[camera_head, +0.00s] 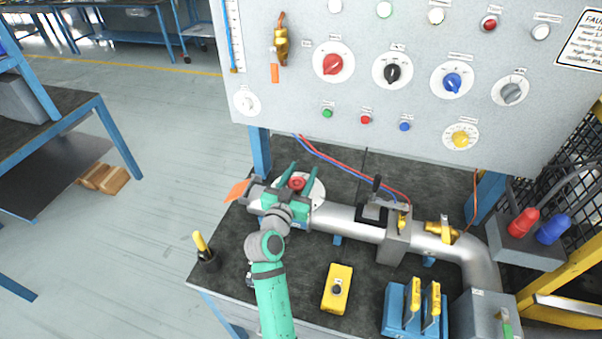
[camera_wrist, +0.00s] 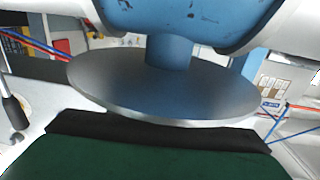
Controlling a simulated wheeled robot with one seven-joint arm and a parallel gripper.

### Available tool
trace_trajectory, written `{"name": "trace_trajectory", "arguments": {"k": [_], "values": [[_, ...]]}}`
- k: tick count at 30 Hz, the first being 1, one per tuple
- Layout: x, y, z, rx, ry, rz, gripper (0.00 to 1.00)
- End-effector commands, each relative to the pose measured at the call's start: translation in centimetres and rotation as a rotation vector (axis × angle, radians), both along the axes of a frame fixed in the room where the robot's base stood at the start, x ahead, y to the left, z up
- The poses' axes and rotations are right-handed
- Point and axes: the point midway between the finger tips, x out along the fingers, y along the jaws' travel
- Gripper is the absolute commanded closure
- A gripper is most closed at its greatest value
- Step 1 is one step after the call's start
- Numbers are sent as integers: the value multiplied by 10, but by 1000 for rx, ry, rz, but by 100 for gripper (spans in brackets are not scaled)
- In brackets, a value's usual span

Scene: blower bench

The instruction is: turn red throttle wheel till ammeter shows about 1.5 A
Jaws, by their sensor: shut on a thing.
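The red throttle wheel (camera_head: 297,183) sits on a pale round plate near the left end of the bench-top pipe. My gripper (camera_head: 301,174) reaches over it from the front, with one teal finger on each side, shut on the wheel. The fingers and wrist hide part of the wheel and plate.
A grey panel (camera_head: 290,115) with several coloured knobs stands behind the bench. A yellow box (camera_head: 337,289) and a blue unit with yellow levers (camera_head: 412,309) stand in front. A yellow-handled tool in a black holder (camera_head: 206,253) stands left.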

Motion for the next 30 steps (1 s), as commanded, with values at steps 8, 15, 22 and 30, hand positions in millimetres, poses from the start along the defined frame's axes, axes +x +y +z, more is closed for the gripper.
{"name": "trace_trajectory", "arguments": {"k": [8,15,22,30], "values": [[-1,1,-4,0,6,-1,79],[0,0,-2,0,3,0,38],[-4,2,-1,1,2,0,38],[-43,18,-2,1,3,3,38]]}}
